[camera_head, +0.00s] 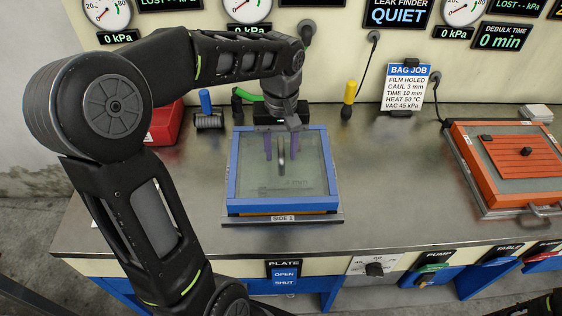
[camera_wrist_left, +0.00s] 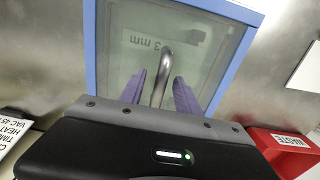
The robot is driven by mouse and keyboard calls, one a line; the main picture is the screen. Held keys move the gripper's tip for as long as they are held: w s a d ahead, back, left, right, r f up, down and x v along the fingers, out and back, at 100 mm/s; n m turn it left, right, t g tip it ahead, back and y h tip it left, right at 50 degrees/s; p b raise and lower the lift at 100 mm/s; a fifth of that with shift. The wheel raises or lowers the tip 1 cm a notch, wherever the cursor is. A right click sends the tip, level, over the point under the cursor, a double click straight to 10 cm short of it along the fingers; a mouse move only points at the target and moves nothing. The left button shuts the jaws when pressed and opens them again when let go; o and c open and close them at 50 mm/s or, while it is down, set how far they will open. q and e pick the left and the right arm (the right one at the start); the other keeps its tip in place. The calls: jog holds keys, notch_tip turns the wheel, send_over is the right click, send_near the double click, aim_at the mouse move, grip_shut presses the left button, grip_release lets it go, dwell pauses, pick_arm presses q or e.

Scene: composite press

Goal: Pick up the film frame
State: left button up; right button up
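The blue film frame (camera_head: 233,190), with a cloudy see-through film across it, lies on the plate marked SIDE 1 (camera_head: 283,218). It also shows in the left wrist view (camera_wrist_left: 91,50). A bent metal handle (camera_head: 281,157) stands up within the frame's outline; what it is fixed to is unclear. My left gripper (camera_head: 283,152) is above the frame, pointing down. Its two purple fingers are apart, one on each side of the handle, which also shows in the left wrist view (camera_wrist_left: 165,62). Gaps show between handle and fingers. My right gripper is not in view.
An orange panel (camera_head: 458,155) with a metal handle lies at the right. A roller with a blue grip (camera_head: 206,110), a yellow-handled tool (camera_head: 348,98) and a red waste box (camera_head: 166,125) stand at the back. The bench between frame and orange panel is clear.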

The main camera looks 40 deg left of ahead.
pick_arm(q)
jog(key=shift+c, duration=0.3)
grip_shut()
dwell(0.4)
jog(key=shift+r, duration=0.1)
dwell(0.9)
